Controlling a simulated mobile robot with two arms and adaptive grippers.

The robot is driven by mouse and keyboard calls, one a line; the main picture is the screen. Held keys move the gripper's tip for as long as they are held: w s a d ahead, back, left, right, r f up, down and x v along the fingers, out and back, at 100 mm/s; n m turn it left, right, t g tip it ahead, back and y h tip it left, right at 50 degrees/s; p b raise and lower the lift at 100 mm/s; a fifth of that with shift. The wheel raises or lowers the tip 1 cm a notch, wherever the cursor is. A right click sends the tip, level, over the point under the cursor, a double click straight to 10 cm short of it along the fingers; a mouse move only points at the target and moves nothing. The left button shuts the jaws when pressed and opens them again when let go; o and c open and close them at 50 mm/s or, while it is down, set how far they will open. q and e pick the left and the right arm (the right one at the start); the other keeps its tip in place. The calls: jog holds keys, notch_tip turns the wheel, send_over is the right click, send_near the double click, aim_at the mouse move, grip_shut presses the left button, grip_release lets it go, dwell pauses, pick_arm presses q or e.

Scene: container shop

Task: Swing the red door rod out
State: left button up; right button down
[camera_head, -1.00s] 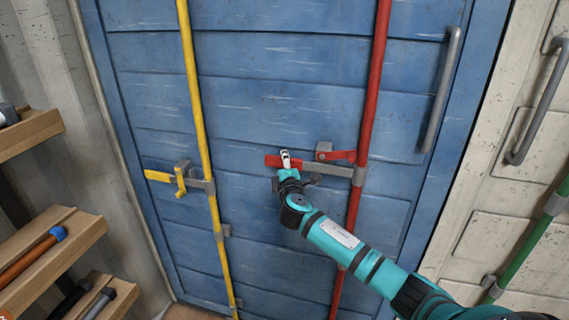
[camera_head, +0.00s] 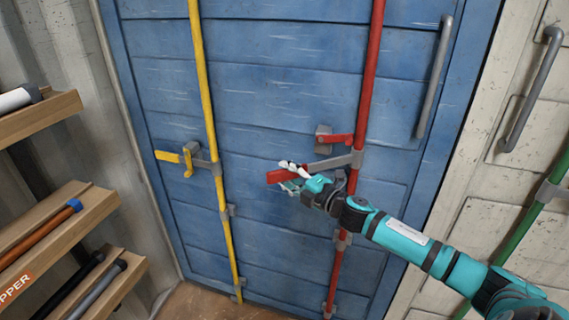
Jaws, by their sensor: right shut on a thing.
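The red door rod (camera_head: 371,75) runs upright along the right part of the blue door (camera_head: 265,95). A grey lever (camera_head: 332,161) sticks out from the rod to the left and ends in a red handle (camera_head: 275,177). The lever is clear of the red catch (camera_head: 338,139) above it and angles down and out from the door. My right gripper (camera_head: 290,175) is shut on the red handle. Its fingers cover part of the handle. My left gripper is not in view.
A yellow rod (camera_head: 204,90) with a yellow handle stands left on the same door. A grey grab bar (camera_head: 437,78) is on the door's right. A green rod (camera_head: 528,215) is on the pale door at right. Wooden shelves (camera_head: 60,225) with tubes stand at left.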

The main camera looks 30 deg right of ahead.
pick_arm(q)
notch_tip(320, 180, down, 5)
jog(key=b, duration=0.4)
jog(key=shift+b, duration=0.35)
pick_arm(e)
jog(key=s+d+n+g+y, duration=0.2)
jog(key=s+n+g+y, duration=0.3)
jog(key=s, duration=0.3)
jog(key=s+d+n+g+y, duration=0.3)
jog(key=s+n+g+y, duration=0.1)
jog(key=s+y, duration=0.3)
jog(key=shift+s+n+g, duration=0.4)
jog(key=shift+s+n, duration=0.2)
jog(key=shift+s, duration=0.65)
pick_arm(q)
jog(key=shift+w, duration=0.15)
pick_arm(e)
jog(key=c, duration=0.9)
grip_release()
jog(key=shift+s+d, duration=0.1)
jog(key=shift+s, duration=0.05)
jog(key=v, duration=1.2)
jog(key=shift+f, duration=0.1)
